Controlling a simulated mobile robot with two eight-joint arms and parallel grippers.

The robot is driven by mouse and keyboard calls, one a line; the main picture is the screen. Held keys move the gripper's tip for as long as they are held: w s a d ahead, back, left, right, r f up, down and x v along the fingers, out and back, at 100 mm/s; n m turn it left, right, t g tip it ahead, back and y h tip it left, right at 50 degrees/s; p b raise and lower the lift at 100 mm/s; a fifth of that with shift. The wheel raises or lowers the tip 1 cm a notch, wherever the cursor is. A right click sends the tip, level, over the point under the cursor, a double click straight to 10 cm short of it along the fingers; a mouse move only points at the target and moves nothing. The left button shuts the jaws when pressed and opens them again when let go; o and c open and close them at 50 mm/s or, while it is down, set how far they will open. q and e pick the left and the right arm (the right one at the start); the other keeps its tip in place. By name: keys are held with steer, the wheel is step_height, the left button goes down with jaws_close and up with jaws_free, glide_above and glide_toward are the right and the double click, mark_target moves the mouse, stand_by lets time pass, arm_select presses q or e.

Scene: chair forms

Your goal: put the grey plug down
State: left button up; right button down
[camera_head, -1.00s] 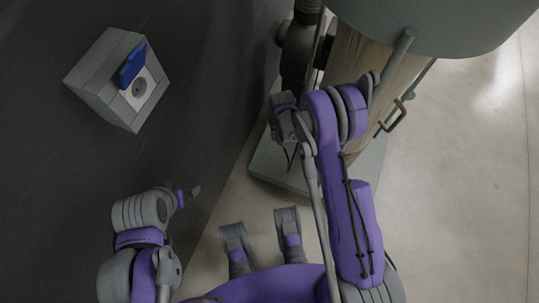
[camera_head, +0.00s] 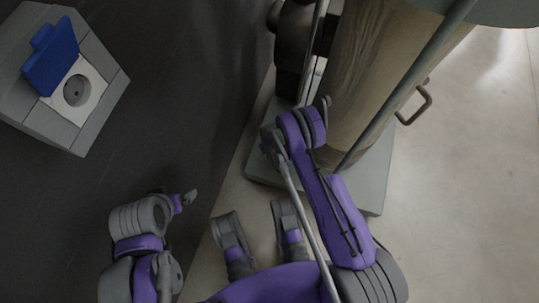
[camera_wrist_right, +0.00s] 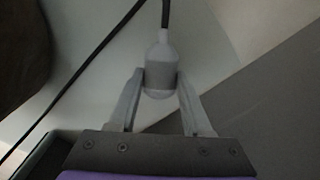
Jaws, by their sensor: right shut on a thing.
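The grey plug (camera_wrist_right: 160,60) is between the fingers of my right gripper (camera_wrist_right: 160,78) in the right wrist view, with a black cable leaving its far end. The right gripper is shut on it. In the head view this gripper (camera_head: 268,140) is small and dark beside the brown, bag-like body, and the plug cannot be made out there. My left gripper (camera_head: 189,198) is at the lower left over the dark floor. Its jaws are too small to read, and nothing shows in them.
A grey socket box (camera_head: 105,98) stands at the upper left, its blue lid (camera_head: 50,58) raised over a round socket (camera_head: 77,90). A machine with a brown body (camera_head: 375,75) and grey-green base (camera_head: 368,190) stands close to my right arm. Dark floor between is clear.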

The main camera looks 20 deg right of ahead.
steer(key=shift+f+b, duration=0.45)
steer(key=shift+f, duration=1.25)
steer(key=shift+f, duration=0.1)
steer(key=shift+c, duration=1.7)
jaws_free()
